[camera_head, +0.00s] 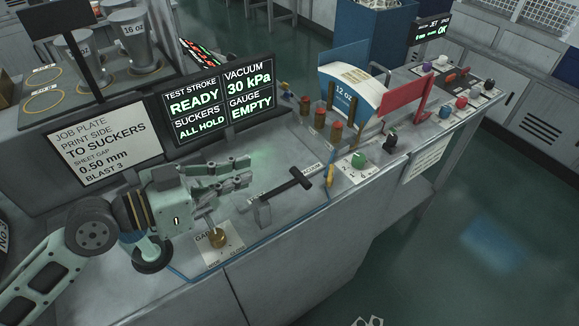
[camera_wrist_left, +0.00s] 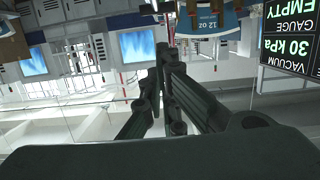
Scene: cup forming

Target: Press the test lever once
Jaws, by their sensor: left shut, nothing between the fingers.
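A black T-shaped lever (camera_head: 287,186) lies low over the machine's grey top, beside a small label and a VACUUM label; I cannot read which control is the test lever. My left gripper (camera_head: 248,172) is shut and empty. It points right and hangs above the deck, just left of the T-shaped lever and apart from it as far as I can tell. In the left wrist view the dark fingers (camera_wrist_left: 165,85) are together with nothing between them; no lever shows there. My right gripper is not in view.
The screen (camera_head: 221,100) reads TEST STROKE READY, suckers ALL HOLD, vacuum 30 kPa, gauge EMPTY. A brass knob (camera_head: 217,239) stands under my left gripper. A green button (camera_head: 358,160) and a black knob (camera_head: 391,141) are to the right. A 12 oz paper blank (camera_head: 345,92) stands behind.

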